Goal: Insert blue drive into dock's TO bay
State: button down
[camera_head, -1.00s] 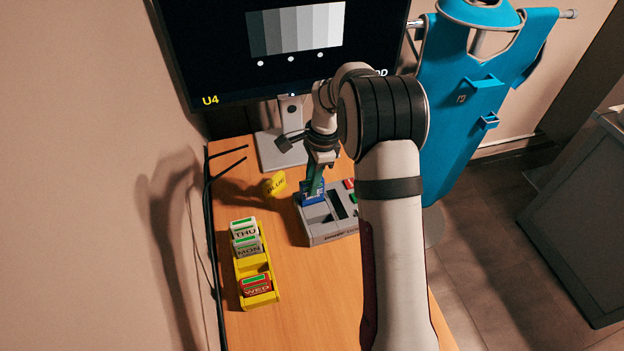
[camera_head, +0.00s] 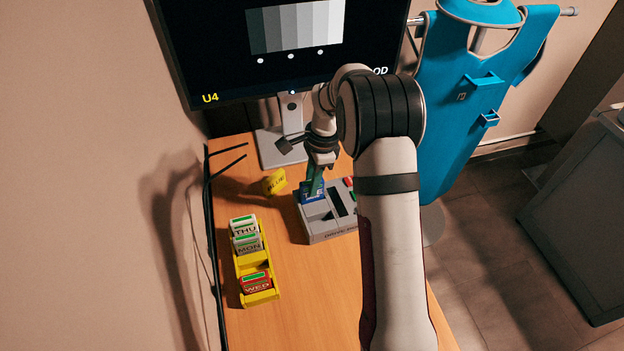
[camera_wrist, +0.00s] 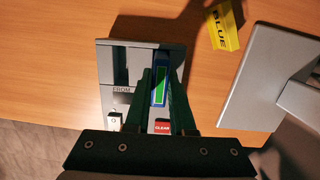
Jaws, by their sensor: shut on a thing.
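The blue drive (camera_head: 312,196), with a green-and-white label on its edge, is between the fingers of my gripper (camera_head: 314,180), which is shut on it. In the wrist view the drive (camera_wrist: 159,88) stands between the two dark fingers (camera_wrist: 162,92), over the bay beside the one marked FROM. The grey dock (camera_head: 328,234) is directly below; it also shows in the wrist view (camera_wrist: 105,75). The drive's lower end is at the dock's left bay in the head view, but how deep it sits is hidden. The TO marking cannot be read.
A yellow rack (camera_head: 262,297) with drives marked THU, MON and WED stands at the left. A yellow BLUE tag (camera_head: 275,182) lies left of the dock. The monitor stand (camera_head: 272,150) is close behind. A red CLEAR button (camera_wrist: 162,127) is on the dock.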

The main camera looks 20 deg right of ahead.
jog(key=shift+f, duration=0.4)
jog(key=c, duration=0.7)
grip_release()
jog(key=shift+o, duration=0.2)
jog(key=shift+o, duration=0.7)
jog(key=shift+r, duration=0.1)
jog(key=shift+r, duration=3.4)
